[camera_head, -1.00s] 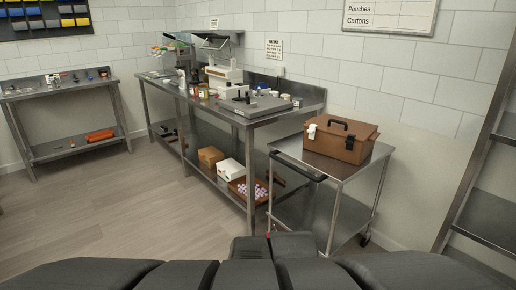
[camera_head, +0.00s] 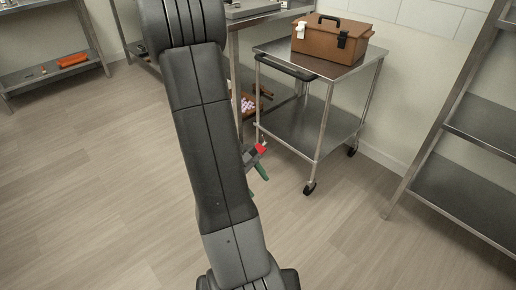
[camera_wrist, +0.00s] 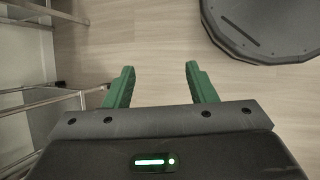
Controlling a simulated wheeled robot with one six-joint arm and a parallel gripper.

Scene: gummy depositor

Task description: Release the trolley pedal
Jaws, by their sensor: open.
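The steel trolley (camera_head: 320,147) stands right of centre in the head view, with a black push handle (camera_head: 287,68) on its left side. A front caster (camera_head: 309,188) and another caster (camera_head: 352,151) show under it. My gripper (camera_head: 259,171) is low, in front of the trolley's left end, partly hidden by my arm. In the wrist view its green fingers (camera_wrist: 160,66) are spread with only floor between them. Steel rails and legs (camera_wrist: 42,100) show at the left there; I cannot tell for certain that they are the trolley's.
A brown toolbox (camera_head: 332,40) sits on the trolley top. A workbench (camera_head: 262,14) stands behind and left of it. A steel shelf rack (camera_head: 470,140) stands at the right. The floor (camera_head: 375,240) in front is clear.

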